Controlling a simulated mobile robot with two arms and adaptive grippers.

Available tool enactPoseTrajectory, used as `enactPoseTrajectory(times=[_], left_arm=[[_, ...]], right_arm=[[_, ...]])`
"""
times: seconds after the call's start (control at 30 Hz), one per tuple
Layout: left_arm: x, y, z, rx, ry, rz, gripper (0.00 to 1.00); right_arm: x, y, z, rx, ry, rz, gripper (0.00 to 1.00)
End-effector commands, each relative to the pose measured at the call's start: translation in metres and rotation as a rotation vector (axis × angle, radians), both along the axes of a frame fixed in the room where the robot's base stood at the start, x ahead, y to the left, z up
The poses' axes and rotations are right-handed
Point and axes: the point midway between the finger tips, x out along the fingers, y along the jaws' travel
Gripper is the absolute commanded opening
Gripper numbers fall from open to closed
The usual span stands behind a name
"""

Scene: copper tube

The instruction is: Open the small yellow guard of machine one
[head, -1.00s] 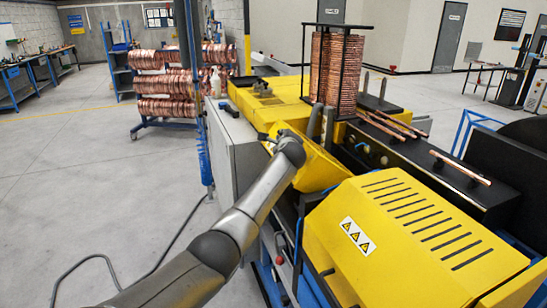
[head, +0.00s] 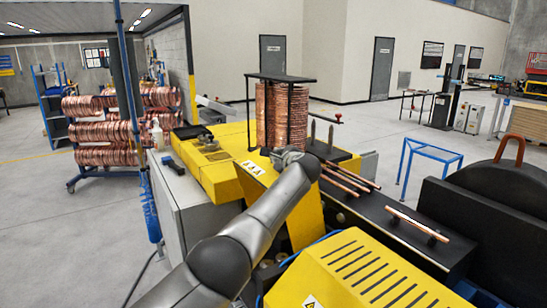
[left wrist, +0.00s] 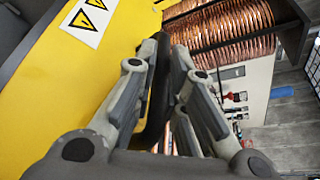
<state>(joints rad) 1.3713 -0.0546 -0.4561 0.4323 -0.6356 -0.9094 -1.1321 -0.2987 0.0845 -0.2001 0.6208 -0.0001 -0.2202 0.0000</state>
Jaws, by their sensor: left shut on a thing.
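The small yellow guard (head: 308,218) stands tilted up behind my left forearm in the head view. A white label with warning triangles shows near its upper left corner, and the forearm covers its middle. In the left wrist view the guard (left wrist: 50,85) fills the left side, with the label at the top. My left gripper (head: 288,157) is at the guard's upper edge. In the left wrist view its fingers (left wrist: 172,60) are shut on a black bar-like handle (left wrist: 155,90) beside the yellow panel. My right gripper is not in view.
A big slotted yellow cover (head: 365,275) is in front on the right. A copper coil stack (head: 282,115) stands in a black frame behind the gripper. Loose copper tubes (head: 350,178) lie on the black bed. A coil rack (head: 105,130) stands at left; open floor lies beyond.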

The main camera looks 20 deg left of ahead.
Motion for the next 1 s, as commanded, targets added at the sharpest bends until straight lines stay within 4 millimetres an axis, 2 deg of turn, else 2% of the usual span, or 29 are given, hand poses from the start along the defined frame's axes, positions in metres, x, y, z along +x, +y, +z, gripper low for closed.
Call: enactPoseTrajectory(times=[0.17,0.73,0.77,0.9,1.0], left_arm=[[0.0001,-0.0061,-0.0008,0.018,0.032,-0.001,0.00],[0.0000,-0.0090,-0.0029,0.026,0.046,-0.001,0.00],[0.0000,-0.0091,-0.0030,0.025,0.046,-0.002,0.13],[0.0001,-0.0088,-0.0027,0.026,0.046,-0.001,0.31],[0.0001,-0.0086,-0.0021,0.026,0.045,0.000,0.34]], right_arm=[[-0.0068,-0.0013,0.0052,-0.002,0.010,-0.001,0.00],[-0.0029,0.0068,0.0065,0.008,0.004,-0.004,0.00],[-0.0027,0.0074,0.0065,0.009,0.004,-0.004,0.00],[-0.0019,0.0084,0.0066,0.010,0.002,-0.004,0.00],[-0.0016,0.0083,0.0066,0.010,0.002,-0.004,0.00]])
